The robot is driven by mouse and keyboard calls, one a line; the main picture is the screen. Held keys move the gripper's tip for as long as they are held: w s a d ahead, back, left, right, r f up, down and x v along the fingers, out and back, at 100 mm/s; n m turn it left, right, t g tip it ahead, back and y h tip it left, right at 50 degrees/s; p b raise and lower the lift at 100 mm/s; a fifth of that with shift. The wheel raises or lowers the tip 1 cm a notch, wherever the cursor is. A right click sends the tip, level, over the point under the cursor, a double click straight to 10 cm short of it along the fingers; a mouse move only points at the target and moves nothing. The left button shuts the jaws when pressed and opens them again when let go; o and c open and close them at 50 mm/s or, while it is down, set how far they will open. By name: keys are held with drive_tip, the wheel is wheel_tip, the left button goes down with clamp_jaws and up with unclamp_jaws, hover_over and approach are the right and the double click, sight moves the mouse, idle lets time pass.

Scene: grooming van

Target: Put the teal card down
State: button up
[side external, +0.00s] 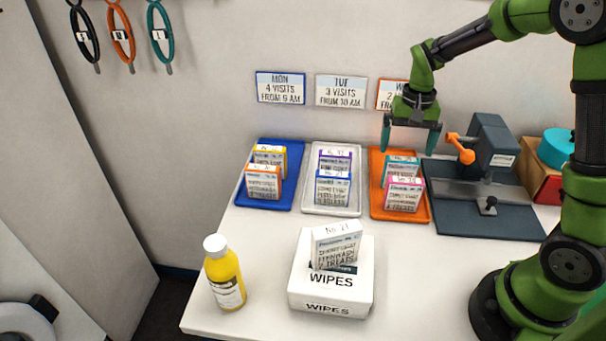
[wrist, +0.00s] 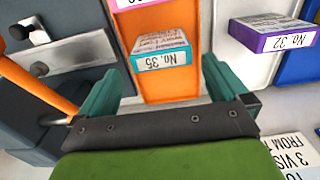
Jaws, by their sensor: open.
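The teal card (side external: 401,168) stands in the orange tray (side external: 425,212), behind a pink card (side external: 404,194). In the wrist view the teal card (wrist: 160,50) shows its label "No. 35" and a teal edge. My gripper (side external: 410,150) is over the back of the orange tray, just above and behind the teal card. Its teal fingers are spread and nothing is between them. In the wrist view my gripper (wrist: 162,88) has the card ahead of its fingertips, apart from them.
The blue tray (side external: 245,200) and white tray (side external: 310,208) also hold cards. A dark bench fixture with an orange handle (side external: 460,148) stands close right of my gripper. A wipes box (side external: 330,292) holding a card and a yellow bottle (side external: 224,275) stand in front.

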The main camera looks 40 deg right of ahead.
wheel_tip(320, 180, up, 8)
drive_tip(key=r, duration=0.1)
drive_tip(key=s+a+r+n+t+y, duration=0.1)
drive_tip(key=s+a+r+n+t, duration=0.1)
drive_tip(key=s+a, duration=0.4)
drive_tip(key=s+a+r+n+t+y, duration=0.1)
drive_tip(key=s+a+r+n+t, duration=0.1)
drive_tip(key=s+a+t, duration=0.3)
drive_tip(key=s+a+n, duration=0.1)
drive_tip(key=s+a, duration=0.1)
drive_tip(key=s, duration=0.1)
drive_tip(key=shift+a+r, duration=0.2)
drive_tip(key=shift+a, duration=0.1)
